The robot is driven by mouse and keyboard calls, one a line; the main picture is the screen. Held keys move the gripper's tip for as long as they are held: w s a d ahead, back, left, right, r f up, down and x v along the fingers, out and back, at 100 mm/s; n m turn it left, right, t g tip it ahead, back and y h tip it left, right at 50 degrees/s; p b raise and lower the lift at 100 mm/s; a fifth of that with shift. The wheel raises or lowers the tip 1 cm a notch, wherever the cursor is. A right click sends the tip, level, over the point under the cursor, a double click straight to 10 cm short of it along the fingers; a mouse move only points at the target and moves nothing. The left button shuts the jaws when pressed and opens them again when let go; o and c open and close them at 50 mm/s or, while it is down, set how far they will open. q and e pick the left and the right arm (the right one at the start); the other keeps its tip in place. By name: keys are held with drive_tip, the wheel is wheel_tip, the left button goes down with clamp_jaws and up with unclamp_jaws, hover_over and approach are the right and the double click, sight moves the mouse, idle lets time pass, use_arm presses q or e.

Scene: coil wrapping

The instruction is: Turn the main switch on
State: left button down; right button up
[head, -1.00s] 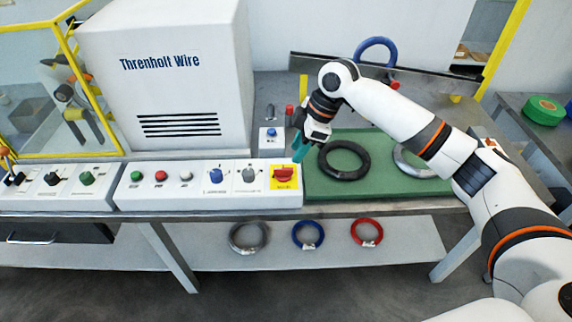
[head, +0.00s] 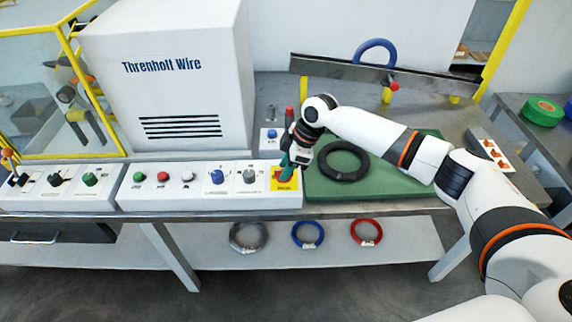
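The main switch (head: 281,184) is a red rotary handle on a yellow plate (head: 294,186) at the right end of the white control panel. My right gripper (head: 287,171) is over the plate, with its green fingertips at the red handle and hiding part of it. I cannot tell whether the fingers touch the handle or how far apart they are. My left gripper does not show.
The control panel (head: 130,200) carries several buttons and knobs left of the switch. A green mat (head: 390,188) with a black coil (head: 343,176) lies to the right. The white machine housing (head: 165,70) stands behind the panel.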

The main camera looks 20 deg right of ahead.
drive_tip(key=shift+f, duration=0.15)
drive_tip(key=shift+c, duration=0.4)
clamp_jaws()
